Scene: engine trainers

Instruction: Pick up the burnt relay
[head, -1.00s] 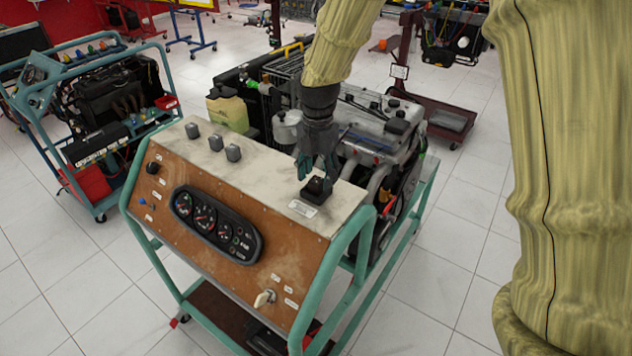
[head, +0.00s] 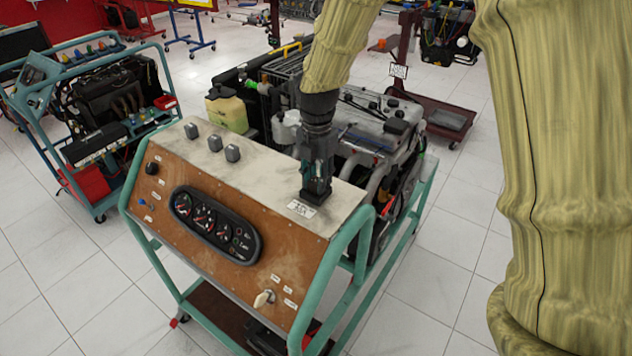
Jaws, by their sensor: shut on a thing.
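My gripper (head: 316,180) points straight down at the right end of the trainer's pale top panel (head: 265,180). It is shut on the burnt relay (head: 315,194), a small dark block standing behind a white label. The fingers hide most of the relay, and only its dark lower part shows. I cannot tell whether the relay still touches its socket or the panel.
Several grey relays (head: 215,142) stand at the panel's left end. The engine (head: 375,125) is close behind my gripper. A teal tube frame (head: 340,265) borders the panel's right side. Tiled floor (head: 430,270) is clear to the right.

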